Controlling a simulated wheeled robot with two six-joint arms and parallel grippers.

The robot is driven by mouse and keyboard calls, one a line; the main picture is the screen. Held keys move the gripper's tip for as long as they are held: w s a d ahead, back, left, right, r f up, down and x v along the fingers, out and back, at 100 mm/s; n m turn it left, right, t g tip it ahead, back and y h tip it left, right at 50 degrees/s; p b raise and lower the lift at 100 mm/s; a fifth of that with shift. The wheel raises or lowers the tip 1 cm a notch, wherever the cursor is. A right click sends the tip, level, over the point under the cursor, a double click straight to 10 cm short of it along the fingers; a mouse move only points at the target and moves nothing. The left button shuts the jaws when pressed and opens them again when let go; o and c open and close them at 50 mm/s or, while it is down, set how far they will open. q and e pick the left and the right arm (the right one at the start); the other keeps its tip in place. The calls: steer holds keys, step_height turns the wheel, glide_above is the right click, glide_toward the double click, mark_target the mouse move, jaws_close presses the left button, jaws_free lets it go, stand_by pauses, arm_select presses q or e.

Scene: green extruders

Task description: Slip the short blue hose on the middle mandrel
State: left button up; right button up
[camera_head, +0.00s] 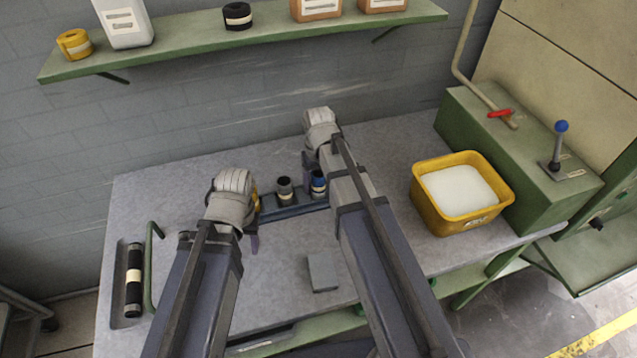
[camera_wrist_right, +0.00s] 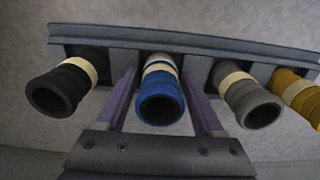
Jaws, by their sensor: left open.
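The short blue hose (camera_head: 319,183) has a cream band and stands in a dark blue rack (camera_head: 299,208). In the right wrist view the blue hose (camera_wrist_right: 160,103) lies between the purple fingers of my right gripper (camera_wrist_right: 163,105). Gaps show on both sides, so the gripper is open around it. In the head view my right gripper (camera_head: 308,170) is beside the blue hose, partly hidden by its arm. My left gripper (camera_head: 253,237) is open at the rack's left end, near a yellow hose (camera_head: 256,198). I cannot make out a mandrel in either view.
The rack also holds a grey hose (camera_wrist_right: 250,103) and a black hose (camera_wrist_right: 60,90). A long black hose (camera_head: 134,280) lies in a tray at left, beside a green rail (camera_head: 150,265). A yellow tub (camera_head: 463,222) stands at right. A grey block (camera_head: 322,272) lies in front.

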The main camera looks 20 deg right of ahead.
steer(key=shift+o, duration=0.8)
steer(key=shift+r, duration=0.1)
step_height(320, 180, up, 12)
steer(key=p, duration=1.2)
arm_select(q)
step_height(320, 180, up, 12)
steer(key=shift+r, duration=0.15)
arm_select(e)
steer(key=s+a+n+h, duration=0.1)
steer(key=s+a+n, duration=0.2)
steer(key=s+a, duration=0.7)
steer(key=s, duration=0.4)
steer(key=shift+s+a+r, duration=0.15)
steer(key=shift+a, duration=0.1)
arm_select(q)
step_height(320, 180, down, 4)
steer(key=b, duration=0.3)
steer(key=shift+r, duration=0.2)
arm_select(e)
step_height(320, 180, down, 4)
steer(key=shift+r, duration=0.2)
